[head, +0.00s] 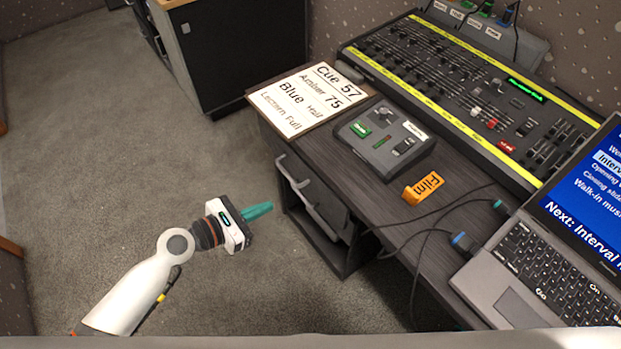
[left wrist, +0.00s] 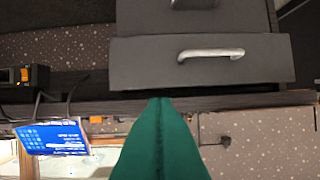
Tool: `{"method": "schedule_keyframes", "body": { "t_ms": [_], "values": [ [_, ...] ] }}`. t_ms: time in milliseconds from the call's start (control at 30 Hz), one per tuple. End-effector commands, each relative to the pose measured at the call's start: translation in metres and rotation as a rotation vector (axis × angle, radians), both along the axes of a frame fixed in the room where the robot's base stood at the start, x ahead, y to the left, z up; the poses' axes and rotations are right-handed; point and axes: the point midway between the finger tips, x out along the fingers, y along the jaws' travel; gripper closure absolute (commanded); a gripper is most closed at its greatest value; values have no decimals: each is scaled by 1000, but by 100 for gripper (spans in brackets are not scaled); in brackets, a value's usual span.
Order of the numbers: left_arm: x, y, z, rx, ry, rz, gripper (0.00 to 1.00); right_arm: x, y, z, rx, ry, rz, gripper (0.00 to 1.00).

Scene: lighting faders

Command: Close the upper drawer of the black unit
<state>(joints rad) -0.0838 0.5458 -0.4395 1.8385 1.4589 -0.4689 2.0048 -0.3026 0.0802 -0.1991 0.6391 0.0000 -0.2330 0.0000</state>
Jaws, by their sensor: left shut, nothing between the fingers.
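Part of a lower drawer (left wrist: 235,15) shows at the picture's top. My left gripper (head: 270,207), with teal fingers, is shut and empty, a little left of the drawer front and apart from it. My right gripper is not in view.
The desk (head: 458,192) carries a lighting console (head: 450,80), a small control box (head: 385,138), a cue sign (head: 312,98), an orange tag (head: 423,188) and a laptop (head: 520,300). Cables hang at the desk's front edge. A black cabinet (head: 250,50) stands behind. The carpet at left is clear.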

Motion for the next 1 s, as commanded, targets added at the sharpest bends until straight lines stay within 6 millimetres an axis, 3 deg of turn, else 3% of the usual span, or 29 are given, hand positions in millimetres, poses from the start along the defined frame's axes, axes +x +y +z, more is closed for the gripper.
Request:
{"method": "schedule_keyframes", "body": {
  "t_ms": [233, 600, 700, 1000],
  "values": [
    [8, -16, -6, -28, 47, -6, 100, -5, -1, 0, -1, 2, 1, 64],
    [52, -77, -30, -25, 43, -5, 100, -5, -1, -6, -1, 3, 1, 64],
    [62, -90, -29, -25, 42, -6, 100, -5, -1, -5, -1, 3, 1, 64],
    [76, -109, -30, -23, 43, -5, 100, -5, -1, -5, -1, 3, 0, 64]
  ]
}}
